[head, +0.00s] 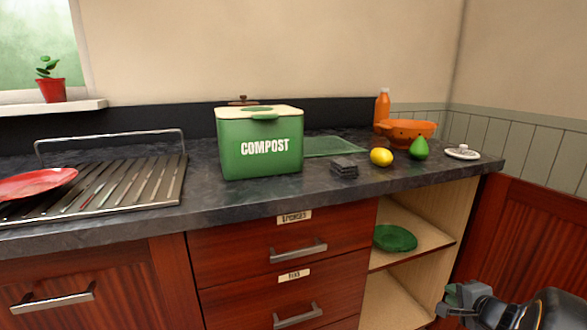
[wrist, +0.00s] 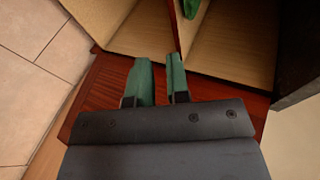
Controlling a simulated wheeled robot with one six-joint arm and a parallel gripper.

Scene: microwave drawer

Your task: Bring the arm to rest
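My gripper (head: 453,298) shows at the lower right of the head view, in front of and to the right of the open shelf unit. In the wrist view my gripper (wrist: 161,68) has two green fingers with a narrow gap between them. Nothing is held in that gap. The fingers point toward the open shelves, with the red-brown wood of the cabinet behind them.
The open shelf (head: 415,243) holds a green plate (head: 395,238). Drawers (head: 290,245) are closed left of it. The dark counter (head: 330,195) carries a compost bin (head: 262,155), lemon, pear and orange colander (head: 405,132). Tiled floor (wrist: 40,95) is clear.

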